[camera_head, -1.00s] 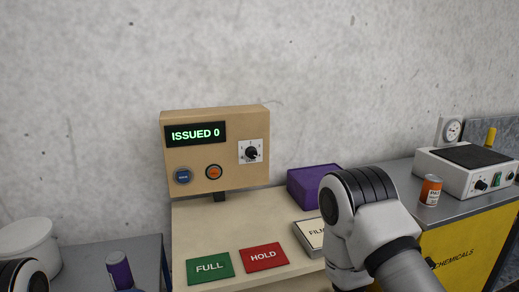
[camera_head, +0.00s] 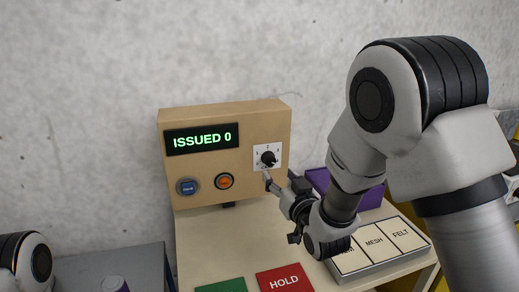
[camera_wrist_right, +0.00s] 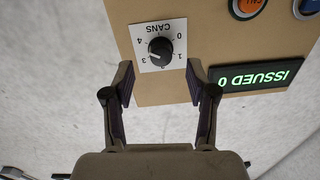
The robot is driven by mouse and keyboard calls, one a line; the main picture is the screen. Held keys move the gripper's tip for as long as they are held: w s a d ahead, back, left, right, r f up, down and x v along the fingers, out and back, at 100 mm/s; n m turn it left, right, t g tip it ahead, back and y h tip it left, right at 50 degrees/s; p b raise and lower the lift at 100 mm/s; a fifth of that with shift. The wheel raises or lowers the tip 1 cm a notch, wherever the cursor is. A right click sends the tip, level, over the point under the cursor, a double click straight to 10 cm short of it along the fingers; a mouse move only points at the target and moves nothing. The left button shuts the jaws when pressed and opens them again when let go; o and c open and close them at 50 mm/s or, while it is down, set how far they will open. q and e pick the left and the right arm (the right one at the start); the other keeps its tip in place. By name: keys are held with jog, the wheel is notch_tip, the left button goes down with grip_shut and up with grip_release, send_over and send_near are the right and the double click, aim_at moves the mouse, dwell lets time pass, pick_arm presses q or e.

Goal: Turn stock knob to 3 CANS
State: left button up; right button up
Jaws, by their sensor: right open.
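The stock knob (camera_head: 268,158) is black on a white dial plate, on the front of a tan panel (camera_head: 225,113). My right gripper (camera_head: 267,180) is just below it in the head view. In the right wrist view, which is upside down, the knob (camera_wrist_right: 160,50) lies ahead of my open right gripper (camera_wrist_right: 160,82), its fingers spread apart with nothing between them. The dial reads CANS with numbers 0 to 4. A small pale mark shows on the knob's left side there, near 3 and 4; its exact setting is hard to tell. My left gripper is out of view.
The display (camera_head: 202,139) reads ISSUED 0. A blue button (camera_head: 187,187) and an orange button (camera_head: 224,181) sit below it. A red HOLD pad (camera_head: 284,280), a green pad (camera_head: 220,286), a labelled tray (camera_head: 377,252) and a purple box (camera_head: 320,180) are on the table.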

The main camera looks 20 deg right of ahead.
aim_at(272, 160)
jog(key=shift+w+r, duration=0.1)
jog(key=shift+w, duration=0.5)
jog(key=shift+w+r+p, duration=0.25)
jog(key=shift+r+p, duration=0.6)
jog(key=shift+r, duration=0.2)
jog(key=w, duration=0.1)
jog(key=w+f, duration=0.1)
jog(key=w, duration=0.3)
jog(key=shift+w+a+f+p, duration=0.1)
jog(key=shift+a+f+p, duration=0.15)
jog(key=shift+p, duration=0.1)
jog(key=shift+s+d+r, duration=0.1)
jog(key=shift+s+r, duration=0.2)
jog(key=shift+s, duration=0.15)
jog(key=shift+c, duration=0.7)
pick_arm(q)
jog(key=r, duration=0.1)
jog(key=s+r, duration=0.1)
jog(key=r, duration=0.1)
pick_arm(e)
grip_shut()
